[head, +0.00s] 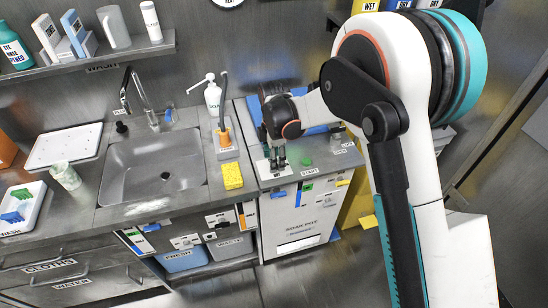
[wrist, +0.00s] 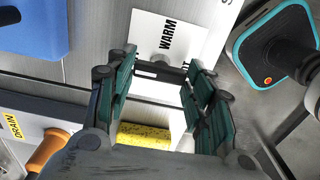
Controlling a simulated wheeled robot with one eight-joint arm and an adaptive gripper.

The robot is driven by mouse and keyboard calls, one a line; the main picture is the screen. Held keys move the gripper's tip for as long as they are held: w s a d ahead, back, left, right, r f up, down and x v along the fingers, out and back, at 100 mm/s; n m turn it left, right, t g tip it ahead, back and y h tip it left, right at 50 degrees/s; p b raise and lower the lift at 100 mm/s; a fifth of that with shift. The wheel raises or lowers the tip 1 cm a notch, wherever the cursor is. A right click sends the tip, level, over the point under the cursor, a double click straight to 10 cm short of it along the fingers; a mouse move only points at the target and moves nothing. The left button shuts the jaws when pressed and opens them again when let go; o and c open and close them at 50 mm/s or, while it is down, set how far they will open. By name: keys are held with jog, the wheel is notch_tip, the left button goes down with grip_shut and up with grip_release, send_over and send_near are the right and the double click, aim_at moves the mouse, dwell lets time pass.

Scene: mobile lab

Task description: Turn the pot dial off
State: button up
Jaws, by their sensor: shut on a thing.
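The pot dial (wrist: 166,56) is a small grey knob on a white plate marked WARM (wrist: 180,22), seen between the fingertips in the wrist view. In the head view the white plate (head: 266,170) lies on the counter top above the SOAK POT cabinet (head: 304,225). My gripper (head: 276,162) points down over the plate. In the wrist view its green-padded fingers (wrist: 161,66) stand on either side of the dial, shut on it. The fingers hide part of the dial, and I cannot make out its pointer.
A blue thing (wrist: 35,28) is close by in the wrist view. The sink (head: 155,170) is further left.

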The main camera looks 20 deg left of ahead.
jog(key=o, duration=1.1)
jog(key=shift+c, duration=0.2)
jog(key=shift+r, duration=0.15)
notch_tip(320, 180, up, 12)
